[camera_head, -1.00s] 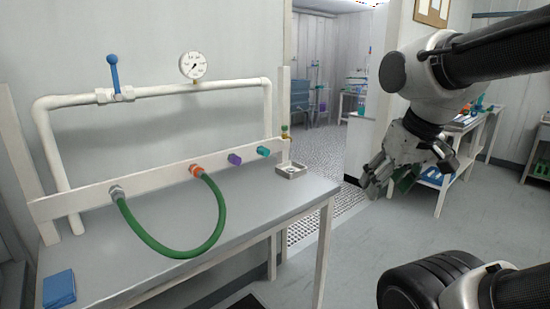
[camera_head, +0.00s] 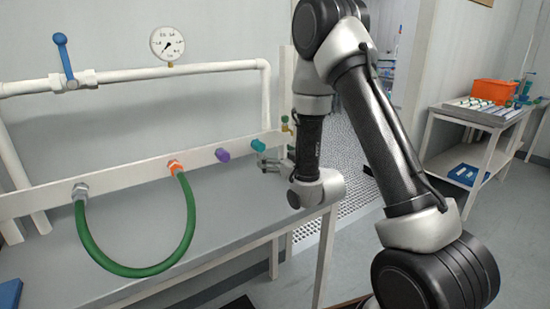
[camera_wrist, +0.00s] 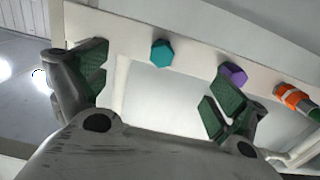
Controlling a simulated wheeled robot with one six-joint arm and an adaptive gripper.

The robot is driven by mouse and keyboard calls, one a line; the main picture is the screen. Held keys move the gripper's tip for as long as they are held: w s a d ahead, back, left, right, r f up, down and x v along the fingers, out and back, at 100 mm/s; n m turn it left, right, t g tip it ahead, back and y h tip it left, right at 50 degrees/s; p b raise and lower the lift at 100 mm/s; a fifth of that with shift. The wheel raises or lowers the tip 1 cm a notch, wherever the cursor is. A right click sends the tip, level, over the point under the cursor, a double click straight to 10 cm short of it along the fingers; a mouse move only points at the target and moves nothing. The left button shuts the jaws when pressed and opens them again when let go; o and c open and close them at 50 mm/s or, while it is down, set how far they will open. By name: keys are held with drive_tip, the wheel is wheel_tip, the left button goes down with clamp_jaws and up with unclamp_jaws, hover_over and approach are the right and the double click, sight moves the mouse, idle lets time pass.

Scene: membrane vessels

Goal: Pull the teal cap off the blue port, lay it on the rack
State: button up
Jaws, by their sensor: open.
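The teal cap (camera_head: 258,145) sits at the right end of a row of fittings on the white rail, and any blue port behind it is hidden. In the wrist view the teal cap (camera_wrist: 162,53) lies ahead of my gripper (camera_wrist: 155,85), between the two spread fingers and apart from them. My gripper is open and empty, with green pads on its fingers. In the head view my gripper (camera_head: 275,163) is partly hidden by my arm, close to the right end of the rail. No rack that I can identify for certain shows in either view.
A purple cap (camera_head: 222,155) is left of the teal one. A green hose (camera_head: 140,271) loops from an orange fitting (camera_head: 175,168) to a grey one. The bench top (camera_head: 225,210) below is mostly clear. A side table (camera_head: 490,118) with an orange bin stands right.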

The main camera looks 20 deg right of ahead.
sight(262, 149)
drive_tip(key=shift+x, duration=4.95)
drive_tip(key=shift+a, duration=0.1)
drive_tip(key=shift+c, duration=0.4)
drive_tip(key=shift+s+f, duration=0.1)
clamp_jaws()
